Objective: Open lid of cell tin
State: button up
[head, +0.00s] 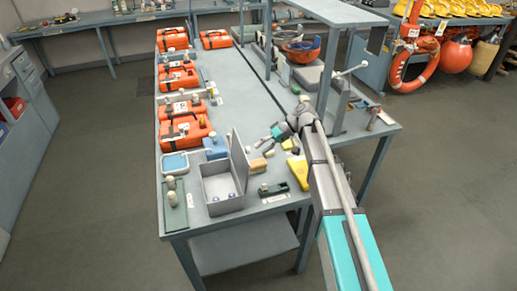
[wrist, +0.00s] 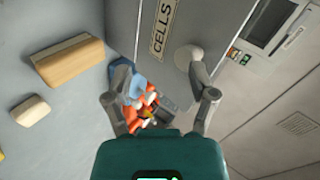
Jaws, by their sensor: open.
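The grey cell tin (head: 222,205) stands near the front of the workbench, its box open at the top. Its lid (head: 238,160) stands up roughly vertical at the box's right side. In the wrist view the lid (wrist: 200,25) carries a "CELLS" label (wrist: 163,28) and a pale round knob (wrist: 187,57). My gripper (head: 270,142) is open, just right of the lid in the head view. In the wrist view my gripper (wrist: 160,75) has its right fingertip at the knob; I cannot tell whether they touch.
A yellow object (head: 298,172) and a dark green holder (head: 273,189) lie right of the tin. A green strip with pale knobs (head: 174,210) lies left of it. Orange cases (head: 183,130) line the bench's left side. A shelf post (head: 327,85) rises close behind my arm.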

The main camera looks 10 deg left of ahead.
jog(key=w+d, duration=0.6)
jog(key=d, duration=0.3)
jog(key=shift+d, duration=0.25)
dwell(1.3)
jog(key=shift+f, duration=0.1)
dwell(0.4)
jog(key=s+d+f+m+t+h, duration=0.3)
jog(key=s+d+f+m+h, duration=0.1)
jog(key=s+d, duration=0.6)
jog(key=s+d+f+m+t+h, duration=0.2)
jog(key=s+d+f+m+h, duration=0.2)
jog(key=s+d, duration=0.7)
jog(key=d+m+h, duration=0.1)
jog(key=d, duration=0.2)
jog(key=shift+d+t, duration=0.25)
jog(key=shift+t, duration=0.15)
jog(key=shift+c, duration=1.1)
jog(key=shift+a, duration=0.1)
